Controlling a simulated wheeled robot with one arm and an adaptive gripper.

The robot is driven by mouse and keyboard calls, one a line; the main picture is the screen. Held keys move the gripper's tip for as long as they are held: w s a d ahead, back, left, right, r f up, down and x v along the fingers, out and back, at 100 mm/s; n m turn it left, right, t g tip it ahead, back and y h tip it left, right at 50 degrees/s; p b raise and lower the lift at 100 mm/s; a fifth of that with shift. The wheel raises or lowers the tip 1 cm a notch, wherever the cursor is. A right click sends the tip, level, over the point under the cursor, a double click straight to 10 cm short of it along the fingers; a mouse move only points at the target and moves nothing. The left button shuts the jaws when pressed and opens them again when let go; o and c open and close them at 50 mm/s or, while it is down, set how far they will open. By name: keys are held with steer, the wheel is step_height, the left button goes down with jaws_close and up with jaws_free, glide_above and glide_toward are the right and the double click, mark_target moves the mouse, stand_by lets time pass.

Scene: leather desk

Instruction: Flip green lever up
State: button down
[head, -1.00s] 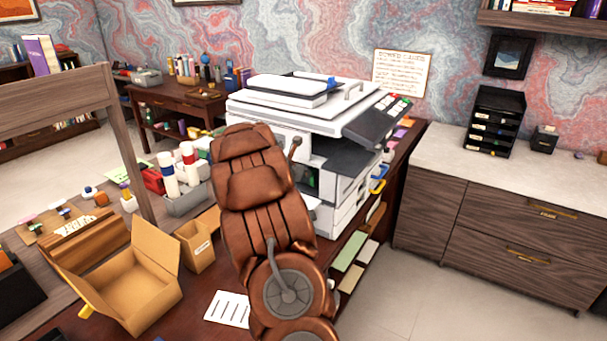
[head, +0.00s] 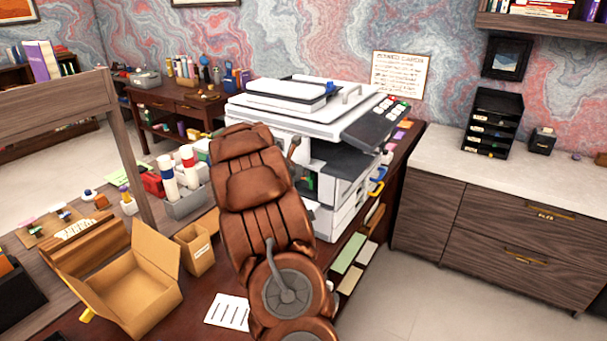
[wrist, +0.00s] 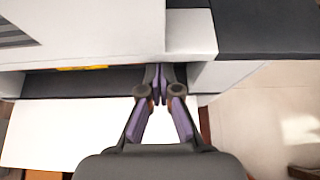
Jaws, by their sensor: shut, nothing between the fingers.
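The large white printer (head: 345,118) stands on the dark desk. A small green patch (head: 309,183) shows in its dark front opening, beside my arm; it may be the green lever, but it is too small and too covered to tell its position. In the wrist view my gripper (wrist: 160,88) is shut and empty, its fingertips together at the printer's dark slot (wrist: 100,82), just below a white panel (wrist: 190,32). I cannot tell whether the fingertips touch anything. No green lever shows in the wrist view. In the head view my arm hides the gripper.
A white tray or sheet (wrist: 70,130) lies below the slot, with a yellow strip (wrist: 82,68) inside. An open cardboard box (head: 128,290), a small carton (head: 196,250) and a paper (head: 228,310) are left of my arm. Open floor (head: 405,300) lies to the right.

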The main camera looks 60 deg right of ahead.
steer(key=b+v, duration=0.2)
steer(key=v, duration=1.1)
steer(key=shift+r+b, duration=0.25)
steer(key=shift+b, duration=0.15)
